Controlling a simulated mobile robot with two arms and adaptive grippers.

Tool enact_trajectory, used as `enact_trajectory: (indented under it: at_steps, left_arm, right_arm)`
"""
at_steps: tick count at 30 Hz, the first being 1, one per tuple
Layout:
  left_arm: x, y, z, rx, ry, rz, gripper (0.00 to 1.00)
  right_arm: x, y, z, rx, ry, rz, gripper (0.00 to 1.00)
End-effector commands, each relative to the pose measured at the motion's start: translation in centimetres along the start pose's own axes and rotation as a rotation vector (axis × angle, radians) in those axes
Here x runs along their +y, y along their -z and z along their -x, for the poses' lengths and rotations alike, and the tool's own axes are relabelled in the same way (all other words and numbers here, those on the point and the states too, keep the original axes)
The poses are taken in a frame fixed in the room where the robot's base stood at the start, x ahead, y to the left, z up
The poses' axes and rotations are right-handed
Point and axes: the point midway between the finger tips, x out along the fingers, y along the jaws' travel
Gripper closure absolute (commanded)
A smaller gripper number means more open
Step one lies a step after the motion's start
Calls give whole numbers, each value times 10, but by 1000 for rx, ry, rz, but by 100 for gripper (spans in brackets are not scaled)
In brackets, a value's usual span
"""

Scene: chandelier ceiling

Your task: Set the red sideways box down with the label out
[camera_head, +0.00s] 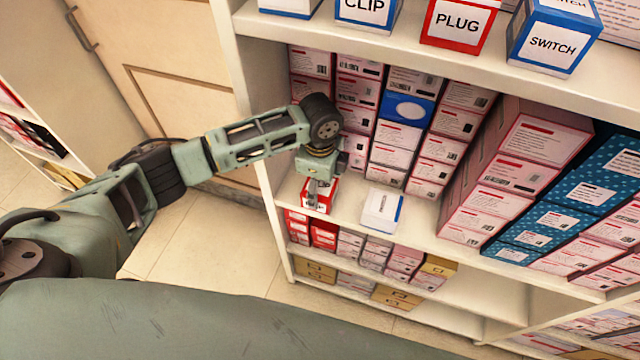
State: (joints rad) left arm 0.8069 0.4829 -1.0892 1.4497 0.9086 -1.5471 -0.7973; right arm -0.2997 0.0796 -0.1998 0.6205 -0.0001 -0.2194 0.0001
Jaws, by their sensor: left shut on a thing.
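A small red box with a white label (327,201) is at the left end of the middle shelf (425,232). My left gripper (320,185) reaches in from the left and is shut on this box from above. The gripper's wrist hides part of the box's top. I cannot tell whether the box touches the shelf board. A white box with a blue side (382,212) stands just to the right, apart from it. My right gripper is not in view.
Stacks of pink and white boxes (398,158) fill the back of the shelf, with blue dotted boxes (605,178) at right. The upper shelf (380,45) carries CLIP, PLUG (459,22) and SWITCH boxes. The shelf front right of the white box is bare.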

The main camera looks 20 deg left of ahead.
Motion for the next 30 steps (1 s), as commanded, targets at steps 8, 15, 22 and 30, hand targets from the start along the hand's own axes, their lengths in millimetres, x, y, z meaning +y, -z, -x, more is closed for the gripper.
enact_trajectory:
  at_steps: [8, 15, 22, 30]
  left_arm:
    - [0, 0, -2, 1, 0, 0, 26]
    - [0, 0, -2, 0, 0, 1, 15]
    - [0, 0, -2, 0, 0, 1, 15]
    - [0, 0, 15, 1, 1, 1, 15]
  right_arm:
    - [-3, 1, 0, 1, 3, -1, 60]
    - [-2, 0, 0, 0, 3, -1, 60]
    - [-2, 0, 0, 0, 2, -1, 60]
    - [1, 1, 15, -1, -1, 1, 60]
